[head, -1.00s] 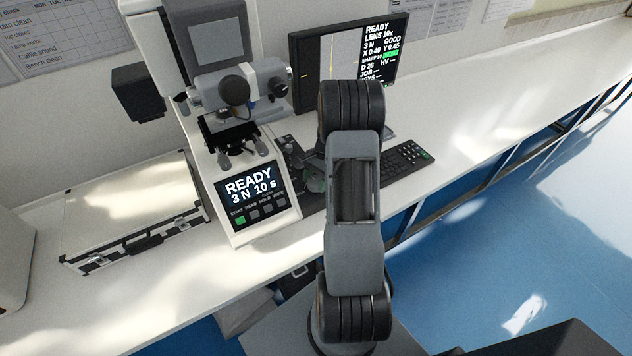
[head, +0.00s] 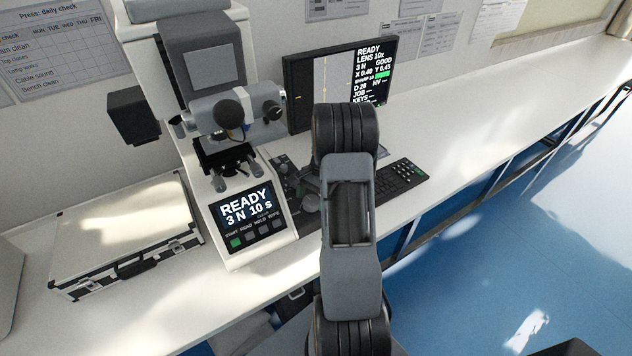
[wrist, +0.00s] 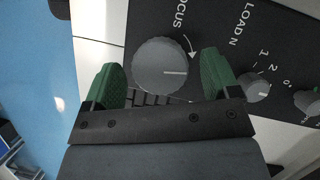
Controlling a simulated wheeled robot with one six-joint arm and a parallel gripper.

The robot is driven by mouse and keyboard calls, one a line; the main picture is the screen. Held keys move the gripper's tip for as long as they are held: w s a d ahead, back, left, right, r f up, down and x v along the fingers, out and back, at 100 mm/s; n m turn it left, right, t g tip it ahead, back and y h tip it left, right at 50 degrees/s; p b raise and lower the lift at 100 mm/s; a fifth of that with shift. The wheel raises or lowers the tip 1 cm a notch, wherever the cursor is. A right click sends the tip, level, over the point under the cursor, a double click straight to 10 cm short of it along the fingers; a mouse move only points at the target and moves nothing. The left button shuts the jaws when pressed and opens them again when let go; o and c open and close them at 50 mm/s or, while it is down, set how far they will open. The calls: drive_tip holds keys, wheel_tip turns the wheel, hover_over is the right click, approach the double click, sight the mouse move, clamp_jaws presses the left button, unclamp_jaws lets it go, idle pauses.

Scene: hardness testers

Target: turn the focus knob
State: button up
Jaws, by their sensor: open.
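The focus knob (wrist: 162,66) is a large grey disc with a white pointer line, on a black panel marked "FOCUS" with a curved arrow. In the wrist view my gripper (wrist: 163,72) is open, with one green finger on each side of the knob. I cannot tell whether the fingers touch it.
A smaller "LOAD N" knob (wrist: 254,86) sits right of the right finger. A monitor (head: 340,75) stands behind, showing "SHARP 10" and "GOOD". A keyboard (head: 403,180) lies right of my arm. A silver case (head: 125,240) is at the left. The bench is clear at far right.

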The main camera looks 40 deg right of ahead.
drive_tip(key=b+v, duration=0.1)
drive_tip(key=v, duration=1.2)
drive_tip(key=shift+f, duration=0.1)
idle(0.8)
drive_tip(key=s+a+r+n+t+h, duration=0.1)
drive_tip(key=s+a+n, duration=0.3)
drive_tip(key=a, duration=0.4)
drive_tip(key=s+a+r+n+t+h, duration=0.2)
drive_tip(key=s+a+n, duration=0.3)
drive_tip(key=a, duration=0.4)
drive_tip(key=s+a+r+n+t+h, duration=0.1)
drive_tip(key=s+a+r+n, duration=0.3)
drive_tip(key=a, duration=0.5)
drive_tip(key=shift+s+n+t, duration=0.35)
drive_tip(key=shift+n+t, duration=0.35)
drive_tip(key=shift+n, duration=0.3)
drive_tip(key=shift+d, duration=0.15)
